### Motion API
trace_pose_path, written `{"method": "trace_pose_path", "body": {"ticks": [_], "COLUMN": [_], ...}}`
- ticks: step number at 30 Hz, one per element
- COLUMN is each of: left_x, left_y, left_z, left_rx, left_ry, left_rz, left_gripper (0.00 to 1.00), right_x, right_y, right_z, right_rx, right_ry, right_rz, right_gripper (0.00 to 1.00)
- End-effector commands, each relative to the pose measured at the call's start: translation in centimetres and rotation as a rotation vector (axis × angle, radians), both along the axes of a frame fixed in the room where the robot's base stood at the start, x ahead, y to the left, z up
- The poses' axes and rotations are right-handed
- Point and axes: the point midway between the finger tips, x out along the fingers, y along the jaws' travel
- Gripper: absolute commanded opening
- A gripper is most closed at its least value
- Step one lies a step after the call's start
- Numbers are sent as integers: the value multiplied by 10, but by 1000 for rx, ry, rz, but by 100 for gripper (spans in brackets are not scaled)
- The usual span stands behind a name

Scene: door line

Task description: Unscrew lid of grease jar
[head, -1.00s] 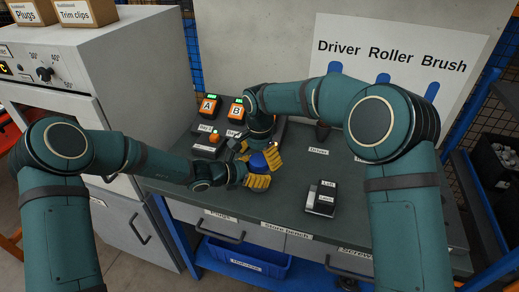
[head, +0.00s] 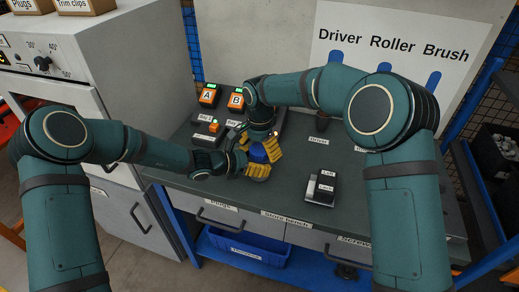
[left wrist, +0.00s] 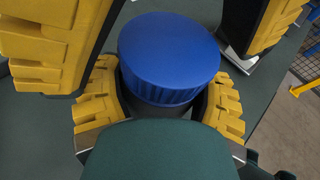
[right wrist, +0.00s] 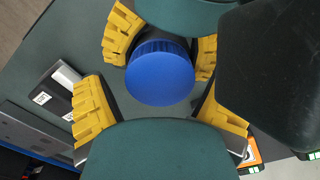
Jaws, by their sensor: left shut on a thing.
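The grease jar has a ribbed blue lid (left wrist: 168,55) and a dark body that shows just under it in the left wrist view. The lid also shows in the head view (head: 258,154) and the right wrist view (right wrist: 160,75). My left gripper (left wrist: 165,108) is shut on the jar body below the lid and holds it above the bench. My right gripper (right wrist: 158,118) is open, its fingers spread wide, facing the lid from above. I see no contact between its fingers and the lid. In the head view, yellow fingers partly hide the jar.
The grey bench (head: 370,205) is mostly clear around the grippers. A black block with white labels (head: 321,188) stands to the right. Orange units A (head: 207,97) and B (head: 236,100) stand behind. A blue bin (head: 245,250) sits below the bench. A white cabinet (head: 110,60) stands at left.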

Motion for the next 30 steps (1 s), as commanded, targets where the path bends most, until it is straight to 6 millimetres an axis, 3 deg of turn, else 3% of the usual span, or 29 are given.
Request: {"method": "trace_pose_path", "body": {"ticks": [7, 16, 23, 24, 26, 27, 30], "left_x": [0, 0, 0, 0, 0, 0, 0], "left_y": [0, 0, 0, 0, 0, 0, 0], "left_z": [0, 0, 0, 0, 0, 0, 0], "left_rx": [0, 0, 0, 0, 0, 0, 0], "left_ry": [0, 0, 0, 0, 0, 0, 0], "left_rz": [1, 1, 0, 0, 0, 0, 0], "left_gripper": [0, 0, 0, 74, 95, 100, 100], "right_x": [0, 0, 0, 0, 0, 0, 0], "right_y": [0, 0, 0, 0, 0, 0, 0], "right_z": [7, 42, 45, 45, 45, 45, 45], "right_rx": [0, 0, 0, 0, 0, 0, 0], "right_ry": [-1, -1, 0, 0, 0, 0, 0], "right_rz": [0, -1, 0, 0, 0, 0, 0], "right_gripper": [90, 90, 90, 90, 90, 90, 90]}}
